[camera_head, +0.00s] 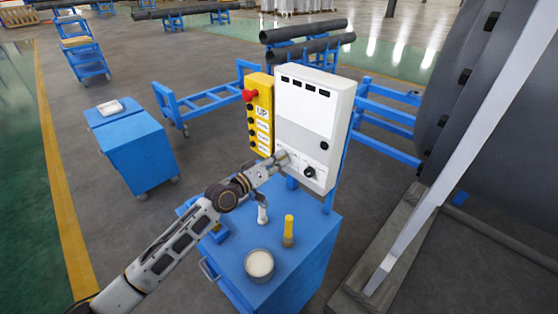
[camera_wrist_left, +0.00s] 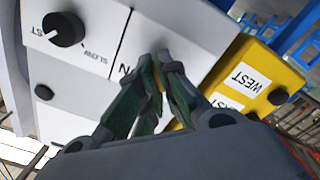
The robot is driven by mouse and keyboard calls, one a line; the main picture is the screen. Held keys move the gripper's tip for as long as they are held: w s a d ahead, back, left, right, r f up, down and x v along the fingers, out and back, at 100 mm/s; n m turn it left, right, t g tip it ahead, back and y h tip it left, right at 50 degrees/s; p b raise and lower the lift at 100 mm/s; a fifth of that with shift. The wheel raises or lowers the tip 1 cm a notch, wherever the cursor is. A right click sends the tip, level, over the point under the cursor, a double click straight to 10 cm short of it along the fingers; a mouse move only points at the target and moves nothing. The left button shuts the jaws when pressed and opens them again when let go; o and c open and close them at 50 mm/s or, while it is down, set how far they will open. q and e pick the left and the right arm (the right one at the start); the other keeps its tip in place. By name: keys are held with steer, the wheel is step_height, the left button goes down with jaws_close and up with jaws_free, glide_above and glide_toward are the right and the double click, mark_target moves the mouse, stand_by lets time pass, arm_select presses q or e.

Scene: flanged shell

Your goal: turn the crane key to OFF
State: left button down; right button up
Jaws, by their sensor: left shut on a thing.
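A white control box (camera_head: 308,104) stands upright behind the blue cabinet. My left arm reaches up from the lower left, and my left gripper (camera_head: 281,158) is at the lower left of the box's front. In the left wrist view the fingertips of my left gripper (camera_wrist_left: 158,62) are closed together against the white panel, beside a printed letter N. They are shut on the crane key, which the fingers hide almost wholly. Its angle cannot be read. A black speed knob (camera_wrist_left: 63,29) with a white pointer sits beside the gripper, clear of it. My right gripper is not in view.
A yellow button panel (camera_head: 251,110) with a red stop button adjoins the box's left side. On the blue cabinet (camera_head: 308,238) stand a round tin (camera_head: 259,265), a yellow-topped marker (camera_head: 288,230) and a small white-topped item (camera_head: 262,213). A large dark shell is at right.

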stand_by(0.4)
arm_select(q)
steer(key=c, duration=1.6)
jaws_free()
steer(key=shift+c, duration=0.2)
steer(key=shift+s+a, duration=0.15)
steer(key=v, duration=1.1)
steer(key=shift+s+a, duration=0.2)
